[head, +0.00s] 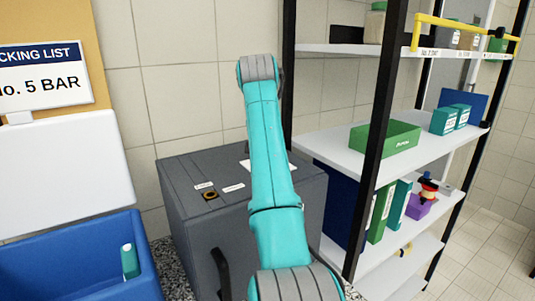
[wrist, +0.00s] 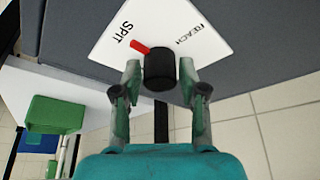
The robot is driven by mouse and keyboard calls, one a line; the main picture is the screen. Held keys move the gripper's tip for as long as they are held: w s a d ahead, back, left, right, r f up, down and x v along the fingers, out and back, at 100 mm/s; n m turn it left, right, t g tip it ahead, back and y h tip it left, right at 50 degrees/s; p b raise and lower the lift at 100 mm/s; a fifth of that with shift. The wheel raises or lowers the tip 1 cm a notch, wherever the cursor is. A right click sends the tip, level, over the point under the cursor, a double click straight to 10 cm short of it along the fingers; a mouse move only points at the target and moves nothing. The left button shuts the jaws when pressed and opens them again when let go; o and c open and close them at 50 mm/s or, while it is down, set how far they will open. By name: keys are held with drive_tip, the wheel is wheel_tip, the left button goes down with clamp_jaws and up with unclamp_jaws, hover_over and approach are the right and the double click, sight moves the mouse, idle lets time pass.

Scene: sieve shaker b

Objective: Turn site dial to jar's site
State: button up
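The site dial is a black knob (wrist: 159,69) with a red pointer (wrist: 139,47) on a white plate (wrist: 165,22). The plate reads "SPIT" at left and what looks like "BEACH" at right. The pointer is on the SPIT side. My gripper (wrist: 160,72) is open, with one finger on each side of the knob and small gaps visible. In the head view my arm hides the knob and gripper; part of the white plate (head: 252,166) shows on the grey cabinet. A jar (head: 375,22) with a green lid stands on the top shelf; no site label is readable on it.
The grey cabinet (head: 182,178) stands between a blue bin (head: 75,262) and a shelf rack (head: 375,125). The bin holds a teal-and-white container (head: 130,261). A green tray (head: 385,138) sits on the middle shelf. The rack's black post is close to my arm.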

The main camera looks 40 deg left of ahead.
drive_tip(key=shift+o, duration=0.3)
wheel_tip(320, 180, up, 10)
drive_tip(key=shift+f, duration=0.1)
idle(0.5)
idle(0.5)
